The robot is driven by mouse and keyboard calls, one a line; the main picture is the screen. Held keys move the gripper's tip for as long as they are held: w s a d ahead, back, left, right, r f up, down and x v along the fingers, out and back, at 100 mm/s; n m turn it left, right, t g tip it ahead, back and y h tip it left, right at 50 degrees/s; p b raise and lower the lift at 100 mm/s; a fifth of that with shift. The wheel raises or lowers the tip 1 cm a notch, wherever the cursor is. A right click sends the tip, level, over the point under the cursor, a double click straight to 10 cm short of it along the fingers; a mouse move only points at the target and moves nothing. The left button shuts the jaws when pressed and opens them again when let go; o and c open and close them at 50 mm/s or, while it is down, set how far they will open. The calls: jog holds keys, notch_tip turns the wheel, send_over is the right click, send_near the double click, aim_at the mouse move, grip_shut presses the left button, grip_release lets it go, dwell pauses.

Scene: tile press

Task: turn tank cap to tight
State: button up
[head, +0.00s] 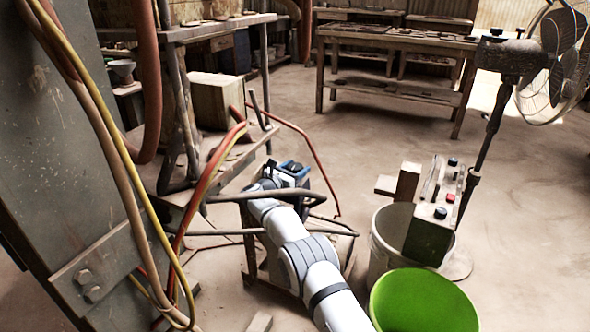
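My grey and white arm reaches from the bottom of the head view up to the low metal frame left of the buckets. At its far end is a dark, blue-trimmed block, which seems to be my gripper (288,172). Its fingers cannot be made out, so I cannot tell whether they are open or shut, or touching anything. I cannot make out the tank cap or its tank for certain; they may be hidden behind the arm's end and the bars.
A bent metal bar (300,194) crosses close by my arm's end. Red and yellow hoses (202,185) hang at left by the press column (60,140). A white bucket (385,245), green bucket (424,303), control box (432,215) and fan (520,60) stand right.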

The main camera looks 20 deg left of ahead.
jog(key=shift+o, duration=1.2)
jog(key=shift+s+a, duration=0.1)
jog(key=p+v, duration=0.2)
jog(key=v, duration=0.5)
jog(key=shift+s+p, duration=0.3)
jog(key=shift+p, duration=0.1)
